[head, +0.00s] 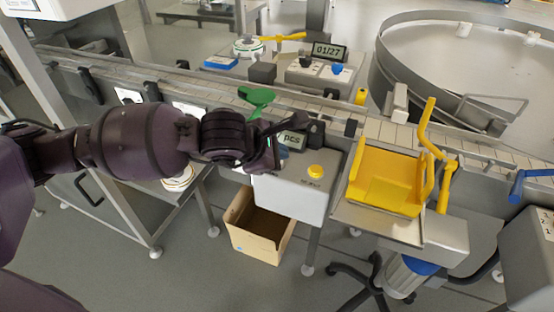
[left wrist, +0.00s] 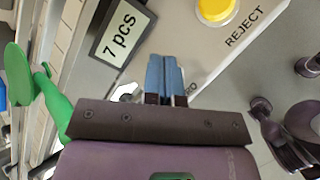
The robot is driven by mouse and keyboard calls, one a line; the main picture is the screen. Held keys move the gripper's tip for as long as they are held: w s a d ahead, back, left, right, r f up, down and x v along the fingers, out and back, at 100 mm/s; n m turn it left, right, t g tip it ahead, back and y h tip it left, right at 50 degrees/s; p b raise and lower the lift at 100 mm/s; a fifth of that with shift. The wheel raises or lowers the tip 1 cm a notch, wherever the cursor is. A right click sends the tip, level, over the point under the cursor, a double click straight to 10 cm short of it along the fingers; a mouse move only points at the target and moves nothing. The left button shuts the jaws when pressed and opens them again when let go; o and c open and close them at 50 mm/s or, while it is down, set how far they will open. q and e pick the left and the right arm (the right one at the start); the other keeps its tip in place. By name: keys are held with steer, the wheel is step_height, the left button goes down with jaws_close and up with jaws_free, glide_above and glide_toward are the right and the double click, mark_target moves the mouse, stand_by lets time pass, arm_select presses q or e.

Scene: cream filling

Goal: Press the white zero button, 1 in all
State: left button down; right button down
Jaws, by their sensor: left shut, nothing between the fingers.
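My left gripper (head: 282,153) is over the grey control box (head: 292,195), and its arm reaches in from the left. In the left wrist view its blue fingertips (left wrist: 166,66) are together, with nothing between them, over the box's top. I cannot make out the white zero button; the gripper covers that part of the box. The end of a label, seemingly "RO", shows beside the fingers. I cannot tell whether the fingertips touch the box. A yellow button (head: 316,171) stands to the right; the wrist view shows it (left wrist: 215,9) beside "REJECT". My right gripper is not in view.
A display (left wrist: 122,33) on the box reads "7 pcs". A green lever (head: 257,97) stands behind my gripper. A yellow guarded tray (head: 383,181) is to the right. An open cardboard box (head: 259,228) sits on the floor below. The conveyor (head: 215,90) runs behind.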

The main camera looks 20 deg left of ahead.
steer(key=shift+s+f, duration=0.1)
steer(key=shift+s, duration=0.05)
arm_select(q)
steer(key=shift+f, duration=0.3)
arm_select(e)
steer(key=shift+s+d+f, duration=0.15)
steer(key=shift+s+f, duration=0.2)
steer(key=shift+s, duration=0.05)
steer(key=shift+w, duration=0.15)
arm_select(q)
steer(key=shift+r, duration=0.45)
steer(key=shift+r+p, duration=0.4)
steer(key=shift+r, duration=0.15)
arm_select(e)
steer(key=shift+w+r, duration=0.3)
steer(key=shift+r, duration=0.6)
